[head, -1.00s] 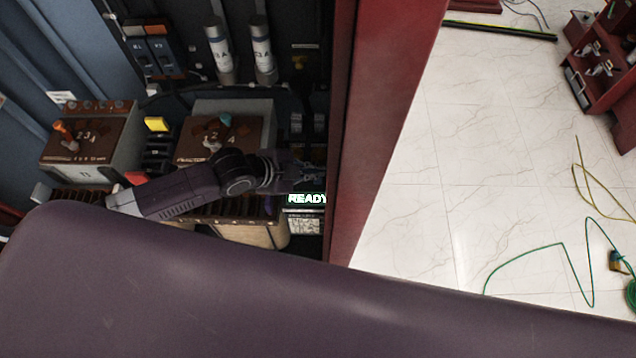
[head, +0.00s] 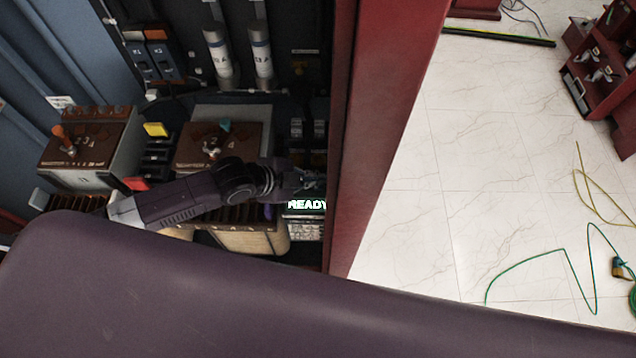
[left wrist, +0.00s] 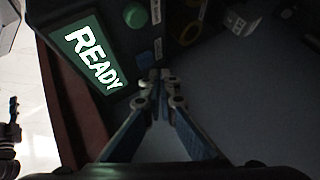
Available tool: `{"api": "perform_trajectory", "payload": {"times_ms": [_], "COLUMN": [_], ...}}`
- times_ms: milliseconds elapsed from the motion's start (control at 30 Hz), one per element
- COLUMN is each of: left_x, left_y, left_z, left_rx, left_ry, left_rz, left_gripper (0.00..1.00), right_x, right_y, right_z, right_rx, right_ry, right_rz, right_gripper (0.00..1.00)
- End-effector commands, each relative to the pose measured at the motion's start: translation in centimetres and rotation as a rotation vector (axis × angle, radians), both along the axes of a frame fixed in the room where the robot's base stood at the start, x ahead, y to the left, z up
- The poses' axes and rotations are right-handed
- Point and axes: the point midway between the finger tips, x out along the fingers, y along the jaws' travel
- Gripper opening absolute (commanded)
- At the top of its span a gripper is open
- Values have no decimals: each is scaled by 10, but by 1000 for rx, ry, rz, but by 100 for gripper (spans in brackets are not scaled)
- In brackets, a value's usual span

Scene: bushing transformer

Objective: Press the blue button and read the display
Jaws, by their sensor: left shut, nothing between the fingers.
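The display (head: 307,205) shows READY in white letters; it also shows large and tilted in the left wrist view (left wrist: 92,57). A teal-blue button (left wrist: 146,58) sits beside the display, dark in shadow. A green button (left wrist: 135,15) is above it in that view. My left gripper (left wrist: 159,82) is shut and empty, its fingertips just below the blue button in the picture; I cannot tell whether they touch it. In the head view my left gripper (head: 314,184) is just above the display and hides the buttons. My right gripper is not in view.
A red cabinet wall (head: 372,130) stands right beside my left gripper. Brown-topped switch boxes (head: 212,147) and a yellow block (head: 156,129) lie to the left. Two white cylinders (head: 261,55) stand behind. Tiled floor (head: 450,140) with cables is open at right.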

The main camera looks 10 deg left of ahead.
Motion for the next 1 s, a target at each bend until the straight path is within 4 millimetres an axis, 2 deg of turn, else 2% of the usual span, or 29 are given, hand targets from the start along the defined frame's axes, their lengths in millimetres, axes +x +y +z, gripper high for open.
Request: {"api": "perform_trajectory", "payload": {"times_ms": [1000], "left_x": [0], "left_y": [0], "left_z": [-8], "left_rx": [0], "left_ry": [-1], "left_rz": [1], "left_gripper": [0], "right_x": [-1], "right_y": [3], "right_z": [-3], "right_rx": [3], "right_ry": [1], "right_rz": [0], "right_gripper": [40]}}
